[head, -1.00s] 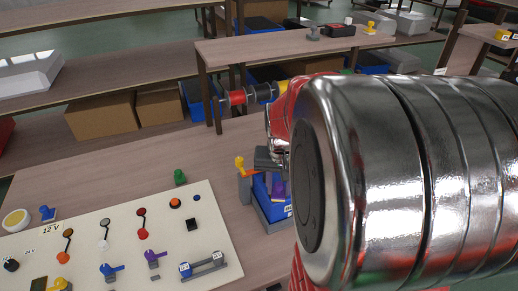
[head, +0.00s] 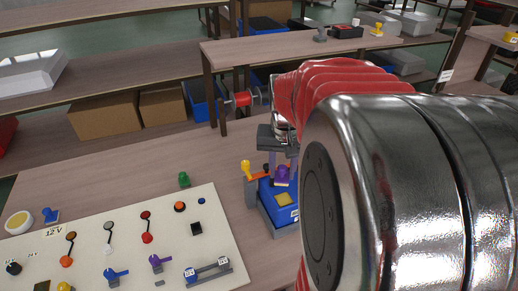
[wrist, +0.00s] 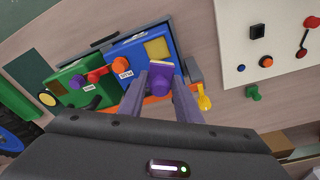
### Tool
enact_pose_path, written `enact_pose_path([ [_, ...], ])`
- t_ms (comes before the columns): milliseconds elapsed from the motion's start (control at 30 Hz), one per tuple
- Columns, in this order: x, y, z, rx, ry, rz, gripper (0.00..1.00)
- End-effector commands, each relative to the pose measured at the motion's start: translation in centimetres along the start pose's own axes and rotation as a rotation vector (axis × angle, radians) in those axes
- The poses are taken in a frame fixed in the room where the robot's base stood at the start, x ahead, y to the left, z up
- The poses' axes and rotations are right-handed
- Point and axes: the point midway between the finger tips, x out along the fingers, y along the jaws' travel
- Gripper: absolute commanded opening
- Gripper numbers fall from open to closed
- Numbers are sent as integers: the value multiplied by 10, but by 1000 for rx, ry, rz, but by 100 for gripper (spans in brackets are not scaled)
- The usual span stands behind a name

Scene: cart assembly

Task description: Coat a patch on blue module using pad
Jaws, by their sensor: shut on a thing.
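The blue module (head: 268,201) stands on the table right of the white board, partly hidden by my arm. A square yellowish patch (head: 284,199) shows on its top. In the wrist view, the blue module (wrist: 125,52) carries the patch (wrist: 157,48) near its right side and an orange knob. My gripper (wrist: 158,82) is shut on the purple-handled pad (wrist: 160,79), which has a pale strip at its far edge. In the head view, the pad (head: 282,174) appears above the module, just beyond the patch. Whether it touches the module cannot be told.
A green module (wrist: 66,77) with red and purple knobs sits beside the blue one. A yellow-topped lever (wrist: 204,102) stands close on the other side. The white board (head: 120,240) with switches lies left. A raised shelf (head: 300,48) stands behind.

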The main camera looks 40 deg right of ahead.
Motion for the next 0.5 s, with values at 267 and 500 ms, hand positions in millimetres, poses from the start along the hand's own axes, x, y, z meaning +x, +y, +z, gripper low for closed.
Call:
enact_pose_path([
  [267,-21,-2,-3,-7,0,-1,10],
  [500,-23,-3,-3,-9,0,-1,10],
])
